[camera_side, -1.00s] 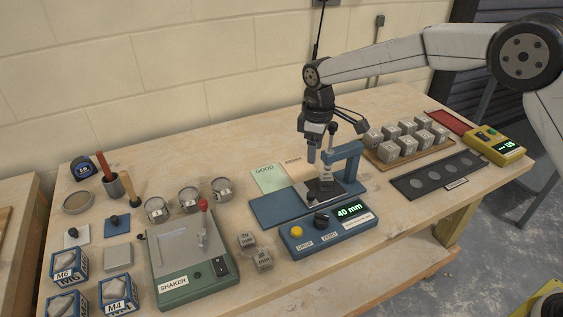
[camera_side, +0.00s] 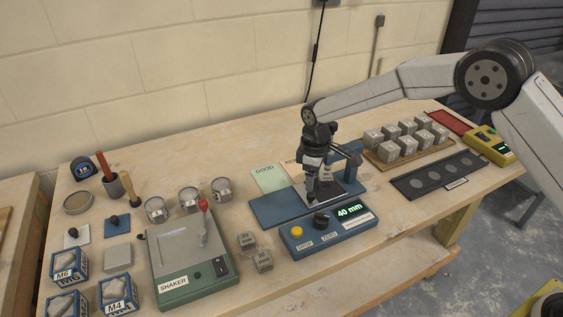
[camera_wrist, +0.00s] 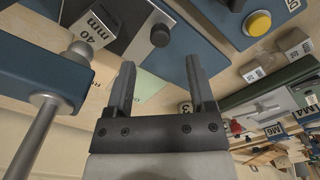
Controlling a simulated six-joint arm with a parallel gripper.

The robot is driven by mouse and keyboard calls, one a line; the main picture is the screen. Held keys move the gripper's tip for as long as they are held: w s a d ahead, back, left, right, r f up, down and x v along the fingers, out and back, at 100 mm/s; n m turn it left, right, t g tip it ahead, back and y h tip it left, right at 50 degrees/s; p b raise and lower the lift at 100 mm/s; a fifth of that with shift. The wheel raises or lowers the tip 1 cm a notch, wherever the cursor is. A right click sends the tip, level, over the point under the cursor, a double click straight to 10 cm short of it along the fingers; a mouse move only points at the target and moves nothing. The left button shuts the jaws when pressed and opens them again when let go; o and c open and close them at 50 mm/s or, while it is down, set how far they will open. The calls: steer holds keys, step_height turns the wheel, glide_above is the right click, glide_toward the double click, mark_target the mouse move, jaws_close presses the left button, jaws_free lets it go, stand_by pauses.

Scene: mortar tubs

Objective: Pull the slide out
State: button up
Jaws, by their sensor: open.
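The slide (camera_wrist: 140,22) is a dark plate with an upright black knob (camera_wrist: 160,35), set in the blue drop tester (camera_side: 272,209). In the side view the slide (camera_side: 344,189) shows partly behind my gripper, under the blue bridge (camera_side: 351,161). A grey block marked 40 mm (camera_wrist: 100,25) sits on the slide near the bridge. My gripper (camera_wrist: 160,62) is open and empty. In the wrist view its fingers point toward the knob, which appears just beyond the gap between the tips. In the side view my gripper (camera_side: 312,199) is low over the slide; the knob is hidden there.
A control box (camera_side: 325,229) with a yellow button and 40 mm display stands in front. A plunger rod (camera_wrist: 38,125) hangs from the bridge close to my gripper. The shaker (camera_side: 185,265) and small cubes (camera_side: 262,261) lie left, a board of cubes (camera_side: 405,148) right.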

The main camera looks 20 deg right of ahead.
steer(key=shift+f, duration=2.7)
steer(key=shift+c, duration=0.2)
jaws_close()
